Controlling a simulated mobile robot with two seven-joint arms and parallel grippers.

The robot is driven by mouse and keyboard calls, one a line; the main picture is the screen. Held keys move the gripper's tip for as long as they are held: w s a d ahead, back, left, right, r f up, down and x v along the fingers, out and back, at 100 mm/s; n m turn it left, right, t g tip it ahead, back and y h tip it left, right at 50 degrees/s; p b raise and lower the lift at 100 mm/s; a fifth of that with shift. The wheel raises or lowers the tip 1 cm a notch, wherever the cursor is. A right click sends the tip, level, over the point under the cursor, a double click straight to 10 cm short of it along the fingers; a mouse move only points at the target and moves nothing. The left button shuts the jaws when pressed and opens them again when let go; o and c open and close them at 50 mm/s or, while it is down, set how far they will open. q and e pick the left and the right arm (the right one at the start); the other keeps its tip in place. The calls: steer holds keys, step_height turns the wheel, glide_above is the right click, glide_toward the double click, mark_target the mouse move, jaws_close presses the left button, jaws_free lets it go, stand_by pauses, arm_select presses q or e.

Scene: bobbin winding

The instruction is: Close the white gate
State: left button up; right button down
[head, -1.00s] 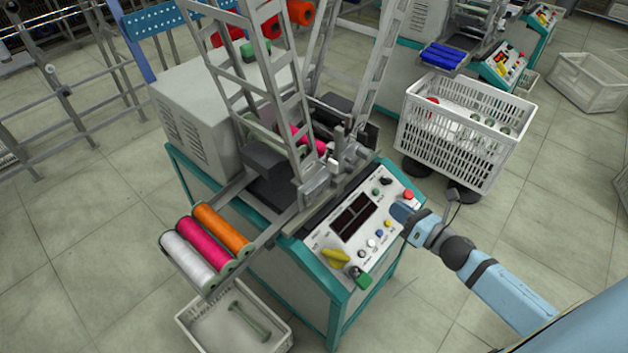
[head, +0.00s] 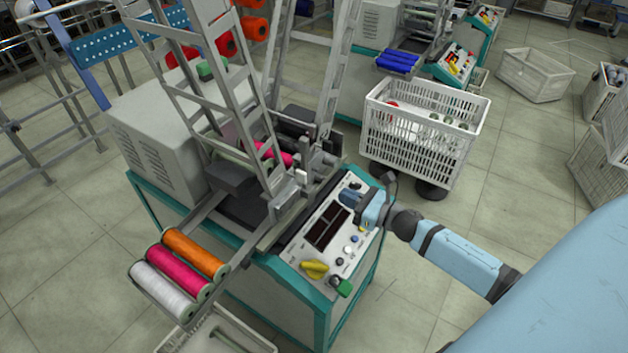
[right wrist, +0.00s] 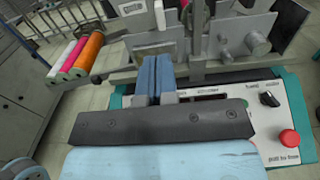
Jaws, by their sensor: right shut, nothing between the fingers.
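The winding machine (head: 225,210) stands in the middle of the head view with its sloped control panel (head: 300,258) facing me. A small white upright plate (head: 301,177), which looks like the white gate, stands by the winding head behind the panel. It also shows as a white plate (right wrist: 160,15) at the top of the right wrist view. I cannot tell its angle. My right gripper (head: 346,197) is shut and empty above the panel's upper right part, apart from the plate. Its blue fingers (right wrist: 155,78) point toward the winding head. My left gripper is not in view.
Orange, pink and white spools (head: 175,270) lie on a rack at the machine's left. A red button (right wrist: 289,138) and a black knob (right wrist: 269,99) are near my right gripper. Tall metal ladder frames (head: 232,90) rise behind the panel. A white crate (head: 420,140) stands beyond.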

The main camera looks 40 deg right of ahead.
mark_target(306, 179)
steer(key=p+x, duration=0.1)
steer(key=x, duration=0.8)
steer(key=shift+w+a, duration=0.25)
steer(key=shift+w, duration=0.2)
